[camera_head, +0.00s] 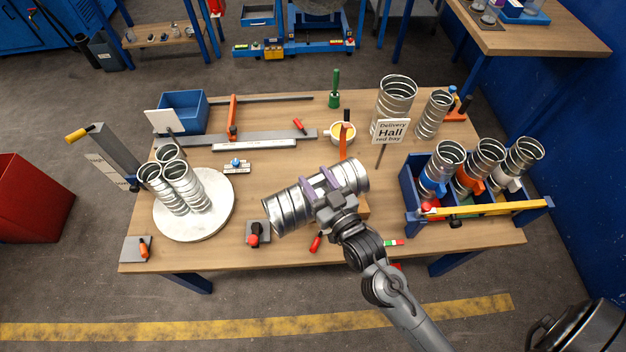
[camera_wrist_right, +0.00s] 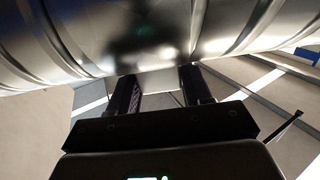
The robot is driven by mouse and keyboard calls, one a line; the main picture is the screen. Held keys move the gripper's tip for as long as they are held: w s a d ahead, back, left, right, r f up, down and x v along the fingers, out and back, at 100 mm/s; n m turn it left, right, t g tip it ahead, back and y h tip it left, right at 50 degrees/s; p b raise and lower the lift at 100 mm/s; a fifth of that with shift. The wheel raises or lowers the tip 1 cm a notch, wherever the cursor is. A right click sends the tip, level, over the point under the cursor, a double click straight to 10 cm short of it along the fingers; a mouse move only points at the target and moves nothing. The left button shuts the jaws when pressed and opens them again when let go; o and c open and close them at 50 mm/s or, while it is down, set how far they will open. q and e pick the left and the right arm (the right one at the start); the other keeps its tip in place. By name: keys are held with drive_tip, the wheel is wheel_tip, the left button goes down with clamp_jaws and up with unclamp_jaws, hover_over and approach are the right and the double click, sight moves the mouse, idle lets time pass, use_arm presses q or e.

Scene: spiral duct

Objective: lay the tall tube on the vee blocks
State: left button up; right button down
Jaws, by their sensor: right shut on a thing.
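A big shiny ribbed metal tube (camera_head: 290,210), seemingly the tall tube, lies on its side, nearly level, its left end nearer me. My right gripper (camera_head: 321,186) is shut on it around the middle. The tube (camera_wrist_right: 160,30) fills the top of the right wrist view, with the gripper's dark fingers (camera_wrist_right: 160,92) reaching up to it. I cannot tell whether the tube touches anything below. No vee blocks can be made out clearly; a wooden block (camera_head: 364,211) shows partly under the tube's right end. My left gripper is not in view.
Several small tubes stand on a round white plate (camera_head: 222,216) at left. A blue crate (camera_head: 408,193) with tubes is at right. Two upright tubes (camera_head: 395,95) and a "Hall" sign (camera_head: 391,131) stand behind. A grey block with a red knob (camera_head: 253,236) is near the tube's left end.

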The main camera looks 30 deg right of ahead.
sight(344, 161)
drive_tip(key=d+f+m+h, duration=0.1)
drive_tip(key=d, duration=0.1)
drive_tip(key=w+d+m+h+b, duration=0.1)
drive_tip(key=d, duration=0.1)
drive_tip(key=d+f+h+b, duration=0.1)
drive_tip(key=d+h, duration=0.1)
drive_tip(key=shift+w+d+f+m+g, duration=0.15)
drive_tip(key=shift+d+f+m+g, duration=0.15)
drive_tip(key=shift+d+m+g, duration=0.1)
drive_tip(key=w+d+h+b, duration=0.1)
drive_tip(key=b, duration=0.2)
drive_tip(key=w+d+f+m+g+h+b, duration=0.1)
drive_tip(key=w+d+b, duration=0.1)
drive_tip(key=b, duration=0.1)
drive_tip(key=w+d+f+m+h+b, duration=0.1)
drive_tip(key=d+b, duration=0.1)
drive_tip(key=shift+w+d+f+b, duration=0.1)
drive_tip(key=shift+w+f+b, duration=0.05)
drive_tip(key=shift+b, duration=0.25)
drive_tip(key=shift+w+f+b, duration=0.15)
drive_tip(key=shift+f+b, duration=0.2)
drive_tip(key=shift+b, duration=0.05)
drive_tip(key=shift+p, duration=0.3)
